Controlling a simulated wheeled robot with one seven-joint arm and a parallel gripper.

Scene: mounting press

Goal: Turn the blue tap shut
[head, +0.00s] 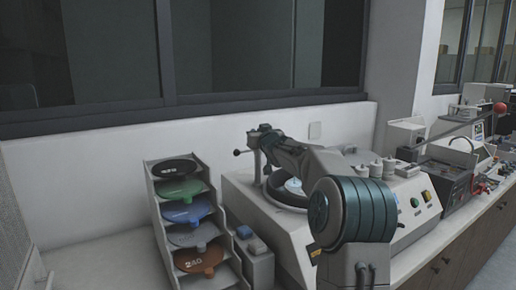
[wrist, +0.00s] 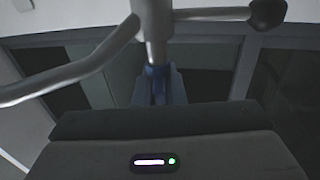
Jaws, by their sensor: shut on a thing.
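In the wrist view, my gripper (wrist: 160,88) is shut around the lower end of a metal spoke (wrist: 154,35). The spoke hangs from a grey hub at the top edge. Blue shows at the grip, but I cannot tell whether it belongs to the fingers or to the held part. Another arm of the same handle carries a black knob (wrist: 268,14), and a bent metal rod (wrist: 75,72) runs left. In the head view, my arm covers the gripper's tips and much of the mounting press (head: 285,246). No blue tap stands out clearly in either view.
A stepped rack (head: 160,222) with coloured discs stands left of the press. A small grey box (head: 258,262) with a blue top is between them. Bottles, green and yellow buttons and a bench power unit (head: 445,180) lie to the right. The window wall is close behind.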

